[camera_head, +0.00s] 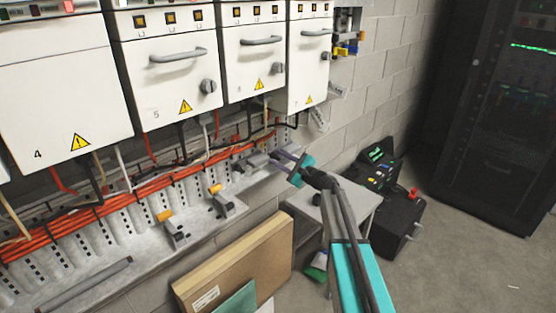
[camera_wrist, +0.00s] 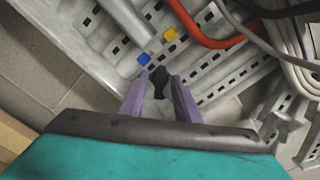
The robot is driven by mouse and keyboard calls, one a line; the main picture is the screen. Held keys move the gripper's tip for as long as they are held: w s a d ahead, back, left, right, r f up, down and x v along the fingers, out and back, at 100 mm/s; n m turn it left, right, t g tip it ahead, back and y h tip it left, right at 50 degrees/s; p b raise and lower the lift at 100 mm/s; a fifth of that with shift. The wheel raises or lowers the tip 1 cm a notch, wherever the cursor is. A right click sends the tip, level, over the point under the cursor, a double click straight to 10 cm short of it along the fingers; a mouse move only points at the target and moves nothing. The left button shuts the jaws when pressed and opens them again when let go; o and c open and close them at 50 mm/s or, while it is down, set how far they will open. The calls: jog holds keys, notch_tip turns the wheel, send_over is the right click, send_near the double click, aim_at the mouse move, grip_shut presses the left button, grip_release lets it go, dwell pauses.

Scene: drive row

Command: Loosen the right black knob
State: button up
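My gripper (camera_wrist: 159,88) shows two purple fingers in the wrist view, spread apart with a gap between them. A small black knob (camera_wrist: 158,77) stands in that gap, near the fingertips, and neither finger clearly touches it. A grey part lies below the knob. In the head view my gripper (camera_head: 276,157) reaches to the right end of the slotted metal rail, beside grey fittings. The knob at the gripper cannot be made out there. Further left on the rail are two clamp-like fittings, a left one (camera_head: 173,233) and a right one (camera_head: 222,205), with orange-yellow tops.
White drive cabinets (camera_head: 165,75) hang above the rail, with orange and grey cables (camera_head: 100,210) along it. A red cable (camera_wrist: 205,38) runs close ahead in the wrist view. A cardboard box (camera_head: 240,265) and a grey table (camera_head: 355,213) stand below.

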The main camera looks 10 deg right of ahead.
grip_shut()
jog(key=shift+a, duration=0.25)
jog(key=shift+d, duration=0.1)
